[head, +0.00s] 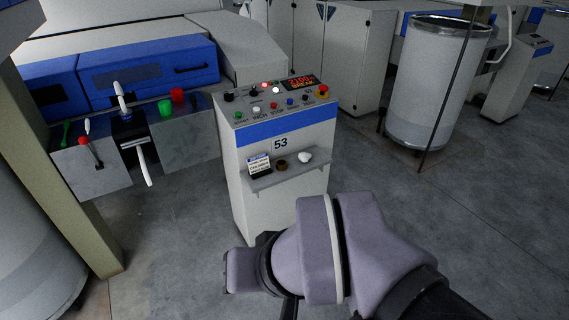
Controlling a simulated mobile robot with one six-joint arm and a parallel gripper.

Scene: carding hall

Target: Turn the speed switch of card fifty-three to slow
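The console of card fifty-three (262,220) stands left of centre, a pale cabinet with a blue band and the number 53. Its sloped top panel (250,108) carries several dark knobs, coloured buttons, lamps, a red emergency button (323,91) and a lit display (301,81). A dark knob (228,96) sits at the panel's left end. The labels by the knobs are too small to read, so I cannot tell which knob is the speed switch or how it is set. My arm is in front, at the lower right of the console; my gripper's fingers do not show.
A shelf (262,184) juts from the console front with a small card stand (259,165), a brown ring (282,165) and a white lump (304,157). Left is a machine with levers (92,150). A tall can (435,80) stands right behind.

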